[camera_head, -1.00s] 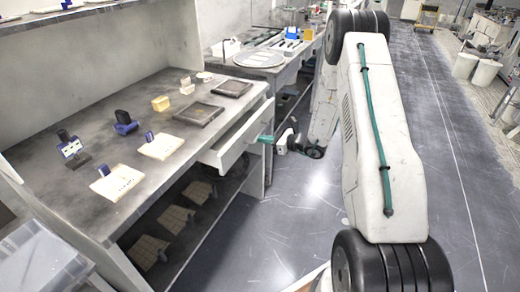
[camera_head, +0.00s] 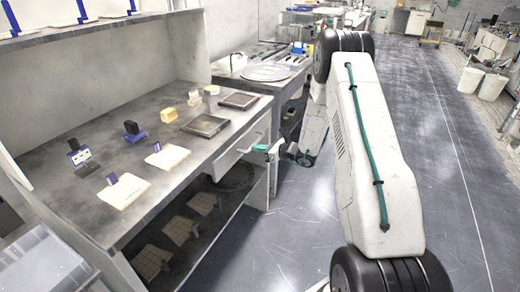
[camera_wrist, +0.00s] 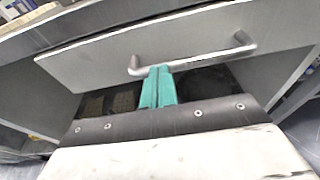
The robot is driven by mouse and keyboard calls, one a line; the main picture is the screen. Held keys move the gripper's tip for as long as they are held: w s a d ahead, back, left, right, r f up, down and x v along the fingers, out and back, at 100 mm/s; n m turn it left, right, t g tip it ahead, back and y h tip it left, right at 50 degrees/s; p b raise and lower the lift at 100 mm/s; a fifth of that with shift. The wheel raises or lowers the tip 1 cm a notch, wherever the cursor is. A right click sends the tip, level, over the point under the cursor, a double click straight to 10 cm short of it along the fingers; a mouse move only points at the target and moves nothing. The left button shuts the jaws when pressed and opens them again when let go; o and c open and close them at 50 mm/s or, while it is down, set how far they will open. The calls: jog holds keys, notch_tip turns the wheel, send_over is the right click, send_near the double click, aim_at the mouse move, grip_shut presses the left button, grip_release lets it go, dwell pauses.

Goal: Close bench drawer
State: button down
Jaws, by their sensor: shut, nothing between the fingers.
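The bench drawer (camera_head: 240,142) is a light grey front under the right side of the bench top, with little or no gap visible behind it. I cannot tell whether it is fully flush. In the wrist view the drawer front (camera_wrist: 195,42) fills the upper part, with a metal bar handle (camera_wrist: 195,57) across it. My gripper (camera_head: 262,148) is in front of the drawer. In the wrist view its teal fingers (camera_wrist: 158,72) are shut together, with tips at the left part of the handle; I cannot tell if they touch it. Nothing is held between them.
The bench top (camera_head: 110,150) carries dark plates (camera_head: 205,125), pale pads (camera_head: 167,157), a yellow block (camera_head: 168,115) and small blue-and-black items. A lower shelf holds several tan tiles (camera_head: 180,230). Another bench with a round platen (camera_head: 265,73) stands beyond.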

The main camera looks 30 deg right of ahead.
jog(key=v, duration=1.4)
jog(key=shift+f, duration=0.1)
jog(key=s+a+r+n+g+y, duration=0.1)
jog(key=s+a+r+n+g, duration=0.45)
jog(key=s+a+n, duration=0.25)
jog(key=s+a+r+n+g+y, duration=0.2)
jog(key=s+a+r+n+g, duration=0.3)
jog(key=s+a+n+g, duration=0.3)
jog(key=s+a+r+n+t+h, duration=0.1)
jog(key=s+a+r+n+h, duration=0.3)
jog(key=s+r, duration=0.4)
jog(key=s+a+r+n+h, duration=0.4)
jog(key=s+r+n+h, duration=0.3)
jog(key=s, duration=0.5)
jog(key=r+n, duration=0.1)
jog(key=n, duration=0.1)
jog(key=shift+a+r+n+t, duration=0.15)
jog(key=shift+n+t, duration=0.15)
jog(key=shift+t, duration=0.05)
